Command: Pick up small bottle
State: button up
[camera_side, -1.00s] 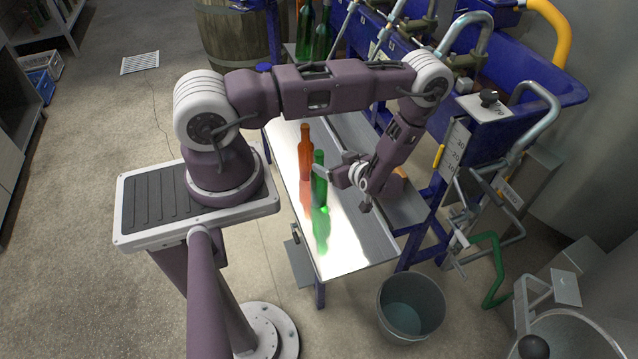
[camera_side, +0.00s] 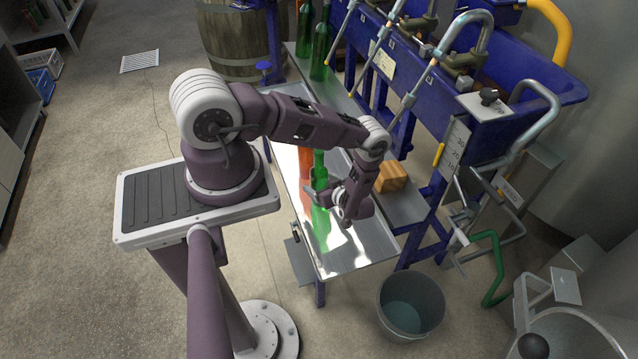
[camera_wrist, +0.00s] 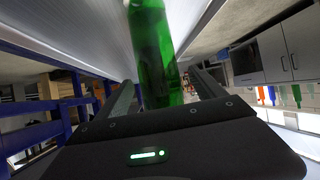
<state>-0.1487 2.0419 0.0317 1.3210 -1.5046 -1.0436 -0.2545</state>
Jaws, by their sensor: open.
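A green bottle (camera_side: 319,168) stands upright on the shiny metal table (camera_side: 350,262). An orange bottle (camera_side: 305,160) stands close behind it and is partly hidden by it. My gripper (camera_side: 324,192) is low at the green bottle's right side, open. In the wrist view the green bottle (camera_wrist: 150,45) shows between the two spread fingers of my gripper (camera_wrist: 162,88). Its lower end there is hidden behind the gripper body. I cannot tell whether either finger touches the glass.
Two dark green bottles (camera_side: 321,45) stand at the back by the barrel (camera_side: 235,40). The blue filling machine (camera_side: 440,75) with its spouts borders the table on the right. A wooden block (camera_side: 391,177) lies on the side ledge. A grey bucket (camera_side: 411,306) stands on the floor in front.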

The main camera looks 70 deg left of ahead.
aim_at(322, 162)
grip_shut()
dwell(0.3)
notch_tip(322, 162, up, 10)
dwell(0.5)
